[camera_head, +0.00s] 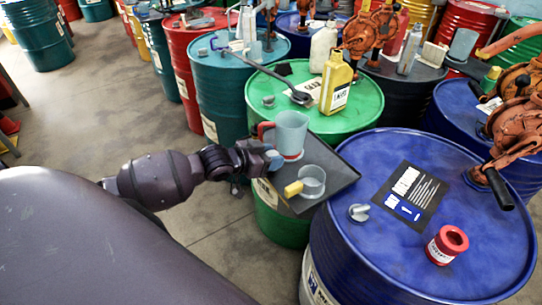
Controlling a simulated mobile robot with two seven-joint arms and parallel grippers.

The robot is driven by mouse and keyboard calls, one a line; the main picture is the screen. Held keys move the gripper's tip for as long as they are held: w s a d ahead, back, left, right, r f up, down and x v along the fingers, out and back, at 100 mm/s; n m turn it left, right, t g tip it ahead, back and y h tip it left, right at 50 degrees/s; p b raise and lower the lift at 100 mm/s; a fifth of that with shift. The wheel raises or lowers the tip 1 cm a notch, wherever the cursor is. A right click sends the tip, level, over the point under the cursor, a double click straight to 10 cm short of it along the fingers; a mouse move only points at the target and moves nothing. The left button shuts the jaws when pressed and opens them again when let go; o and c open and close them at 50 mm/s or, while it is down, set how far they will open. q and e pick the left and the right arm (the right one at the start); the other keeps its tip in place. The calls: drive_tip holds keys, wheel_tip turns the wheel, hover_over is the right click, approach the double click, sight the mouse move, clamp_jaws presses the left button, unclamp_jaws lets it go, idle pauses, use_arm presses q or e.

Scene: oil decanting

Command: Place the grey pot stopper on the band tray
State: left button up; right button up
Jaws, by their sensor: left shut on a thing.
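My left gripper (268,159) reaches in from the left, at the near left edge of the dark band tray (338,170). It is shut on a small blue-grey piece (275,161), which looks like the grey pot stopper; the fingers hide part of it. A grey pot (291,132) with a red handle and a red band at its base stands upright just beyond the gripper. Whether the piece touches the pot or tray I cannot tell. A clear grey cup (313,180) with a yellow handle is at the tray's near side. My right gripper is not in view.
A blue drum (400,265) at the right carries a small grey cap (359,212), a red ring-shaped piece (447,245) and a dark label sheet (408,196). A yellow bottle (336,84) stands on the green drum (366,108) behind. Several drums and orange pumps crowd the back.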

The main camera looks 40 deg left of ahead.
use_arm(q)
drive_tip(key=shift+f, duration=0.1)
drive_tip(key=o, duration=1)
